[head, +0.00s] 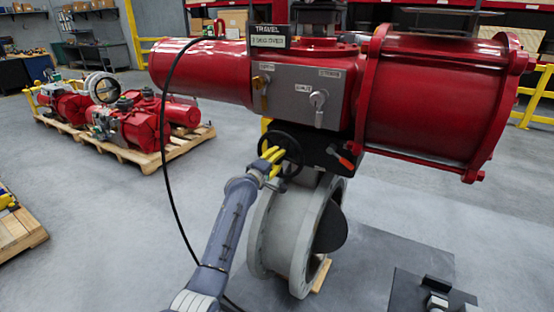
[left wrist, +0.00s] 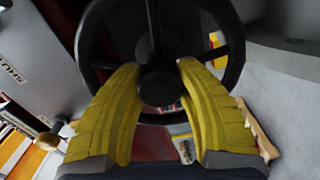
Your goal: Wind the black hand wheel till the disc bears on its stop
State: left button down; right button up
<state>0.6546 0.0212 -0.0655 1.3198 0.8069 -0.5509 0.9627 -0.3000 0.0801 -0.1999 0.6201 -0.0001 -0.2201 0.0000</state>
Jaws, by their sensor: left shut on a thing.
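The black hand wheel (head: 290,143) sits upright below the grey gear housing of the red actuator. In the left wrist view the wheel (left wrist: 233,40) fills the upper middle, with spokes and a round hub. My left gripper (head: 272,158) reaches it from below. Its yellow fingers (left wrist: 159,70) lie on either side of the hub and are shut on the wheel; the exact contact is hard to see. The dark disc (head: 331,228) stands turned out of the grey valve body (head: 262,235). Its stop cannot be made out. My right gripper is not in view.
The red actuator (head: 440,95) overhangs the wheel, with a travel sign (head: 269,36) on top. A red-handled lever (head: 341,157) is just right of the wheel. A black cable (head: 168,130) hangs to the left. Pallets with red actuators (head: 145,155) stand behind; open floor lies between.

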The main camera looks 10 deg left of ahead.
pick_arm(q)
jog(key=shift+d+f, duration=0.15)
jog(key=shift+d, duration=0.15)
dwell(1.2)
jog(key=c, duration=1.1)
grip_release()
jog(key=shift+d, duration=0.1)
jog(key=shift+c, duration=0.2)
jog(key=o, duration=0.4)
jog(key=shift+a+n, duration=0.2)
jog(key=shift+n, duration=0.1)
jog(key=shift+s+a, duration=0.2)
jog(key=shift+s, duration=0.2)
jog(key=v, duration=1.1)
jog(key=shift+s, duration=0.1)
